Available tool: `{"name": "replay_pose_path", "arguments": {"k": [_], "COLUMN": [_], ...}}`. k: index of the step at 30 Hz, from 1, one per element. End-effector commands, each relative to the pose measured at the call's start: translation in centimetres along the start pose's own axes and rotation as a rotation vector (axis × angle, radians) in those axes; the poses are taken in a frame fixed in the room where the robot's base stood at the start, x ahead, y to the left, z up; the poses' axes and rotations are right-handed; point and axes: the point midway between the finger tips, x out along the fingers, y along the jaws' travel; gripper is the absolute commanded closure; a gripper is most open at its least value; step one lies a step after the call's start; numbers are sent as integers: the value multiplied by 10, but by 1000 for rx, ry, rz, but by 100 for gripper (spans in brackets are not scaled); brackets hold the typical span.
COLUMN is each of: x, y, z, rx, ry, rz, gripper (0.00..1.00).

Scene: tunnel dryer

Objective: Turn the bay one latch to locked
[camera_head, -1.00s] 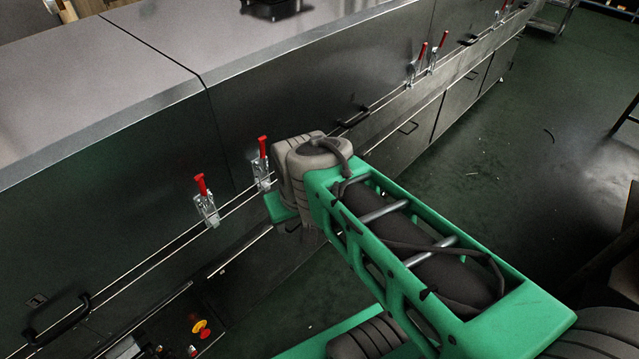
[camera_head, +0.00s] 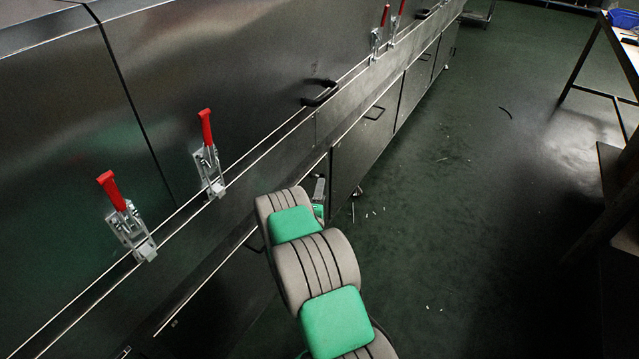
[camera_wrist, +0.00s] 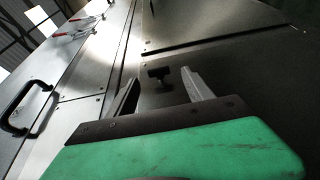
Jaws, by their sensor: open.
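In the wrist view, a small black T-shaped turn latch (camera_wrist: 158,74) sits on a dark metal panel. No label shows which bay it belongs to. My gripper (camera_wrist: 160,80) is open, with one finger on each side of the latch in the picture. I cannot tell how far the fingertips are from the panel. Nothing is held. In the head view, my gripper (camera_head: 319,190) is mostly hidden behind my arm, low beside the dryer's lower panels. The turn latch cannot be made out there.
Red-handled clamps (camera_head: 127,217) (camera_head: 208,155) stand along the dryer's side seam, with more farther back. A black pull handle (camera_head: 319,93) sticks out from the upper panel. The green floor to the right is largely clear. A table (camera_head: 612,50) stands at the far right.

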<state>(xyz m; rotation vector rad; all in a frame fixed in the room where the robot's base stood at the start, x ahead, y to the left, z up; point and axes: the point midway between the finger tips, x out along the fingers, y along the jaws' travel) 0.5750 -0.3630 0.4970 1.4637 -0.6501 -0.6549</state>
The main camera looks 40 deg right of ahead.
Motion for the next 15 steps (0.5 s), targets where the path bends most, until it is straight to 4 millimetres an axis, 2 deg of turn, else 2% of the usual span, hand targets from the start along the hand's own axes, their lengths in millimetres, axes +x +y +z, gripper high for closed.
{"name": "replay_pose_path", "arguments": {"k": [9, 15], "x": [57, 70], "y": [2, 3], "z": [-3, -3], "rx": [8, 6], "ry": [2, 3], "rz": [2, 1], "gripper": [40, 40]}}
